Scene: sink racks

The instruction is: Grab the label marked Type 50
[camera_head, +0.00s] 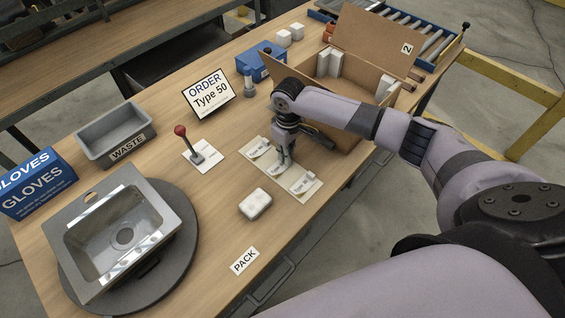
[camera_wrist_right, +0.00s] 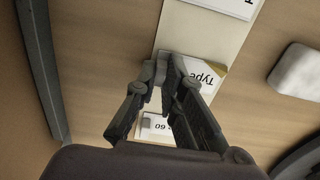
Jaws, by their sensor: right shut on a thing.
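A pale strip (camera_head: 268,176) on the table bears white labels in a row. My right gripper (camera_head: 284,162) points down over the middle label (camera_head: 278,169). In the right wrist view, my right gripper (camera_wrist_right: 168,75) has its fingertips closed at the edge of this middle label (camera_wrist_right: 207,76); "Type" is readable, but its number is hidden behind a finger. Another label (camera_wrist_right: 155,124), ending in "60", lies partly behind the fingers. A third label (camera_wrist_right: 232,5) shows at the top edge. The order sign (camera_head: 208,94) reads "Type 50". My left gripper is not in view.
An open cardboard box (camera_head: 347,125) stands close behind my right gripper. A white block (camera_head: 255,204) lies in front of the strip. A red-knobbed lever (camera_head: 189,146), waste bin (camera_head: 115,134) and sink on a round stand (camera_head: 122,238) are to the left.

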